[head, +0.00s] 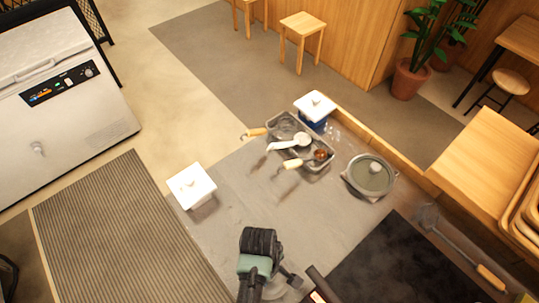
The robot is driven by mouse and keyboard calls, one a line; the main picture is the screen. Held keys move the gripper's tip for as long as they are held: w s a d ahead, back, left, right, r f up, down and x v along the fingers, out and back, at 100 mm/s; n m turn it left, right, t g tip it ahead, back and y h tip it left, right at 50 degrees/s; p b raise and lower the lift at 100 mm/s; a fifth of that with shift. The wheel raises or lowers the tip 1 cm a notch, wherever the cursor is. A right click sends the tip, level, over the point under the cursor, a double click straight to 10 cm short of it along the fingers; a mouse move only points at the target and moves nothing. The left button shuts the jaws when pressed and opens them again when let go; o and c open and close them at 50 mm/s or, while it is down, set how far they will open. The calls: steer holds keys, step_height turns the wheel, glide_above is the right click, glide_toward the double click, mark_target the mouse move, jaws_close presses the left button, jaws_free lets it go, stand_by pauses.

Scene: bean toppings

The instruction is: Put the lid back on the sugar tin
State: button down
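A white square lid (314,105) with a small knob sits on a blue tin (314,125) at the back of the counter. A second white square lid-like piece with a knob (191,185) is at the left edge of the counter. A pale side shows under it, and I cannot tell whether it sits on a tin. No label is readable, so I cannot tell which is the sugar tin. The end of my arm, a black ribbed part (260,242), is at bottom centre, apart from both. My gripper's fingertips cannot be made out.
Metal trays (318,157) with wooden-handled scoops, one holding something brown, stand at the back centre. A lidded pot (369,177) is right of them. A dark mat (400,268) and a wooden-handled tool (490,277) lie at right.

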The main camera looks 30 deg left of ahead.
stand_by(0.3)
jaws_free()
stand_by(0.4)
stand_by(0.4)
step_height(320, 180, up, 5)
steer(key=p, duration=0.5)
steer(key=shift+f, duration=0.1)
steer(key=shift+r+p, duration=0.85)
steer(key=shift+r, duration=0.2)
steer(key=shift+c, duration=0.2)
jaws_close()
